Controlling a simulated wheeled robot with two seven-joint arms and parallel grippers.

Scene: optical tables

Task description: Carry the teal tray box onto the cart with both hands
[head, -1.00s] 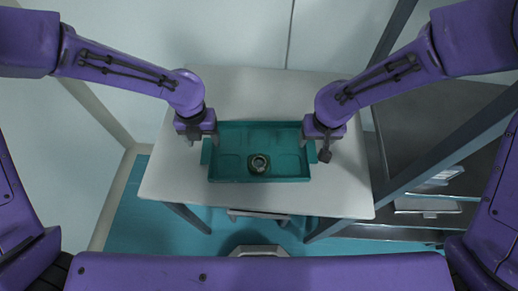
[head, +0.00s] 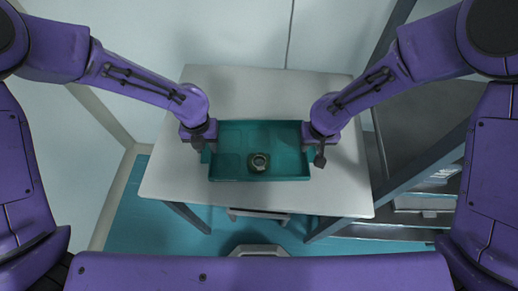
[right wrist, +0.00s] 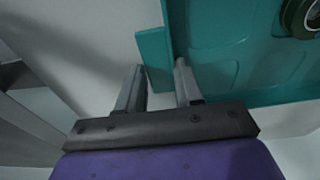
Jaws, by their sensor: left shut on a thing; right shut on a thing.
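The teal tray box (head: 232,172) sits on the white-topped table, with low walls and a side tab at each end. A dark green ring-shaped part with a pale centre (head: 259,161) lies in it, near the front middle. My left gripper (head: 206,146) is shut on the tray's left end, its fingertips mostly hidden. My right gripper (head: 314,146) is shut on the tray's right end. In the right wrist view its two fingers (right wrist: 158,72) stand on either side of the teal tab (right wrist: 155,58). I cannot make out with certainty which thing is the cart.
The white table top (head: 262,92) is clear around the tray. A dark-framed rack with shelves (head: 425,110) stands close to the table's right side. A pale wall is behind and left. Teal floor (head: 150,215) shows in front.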

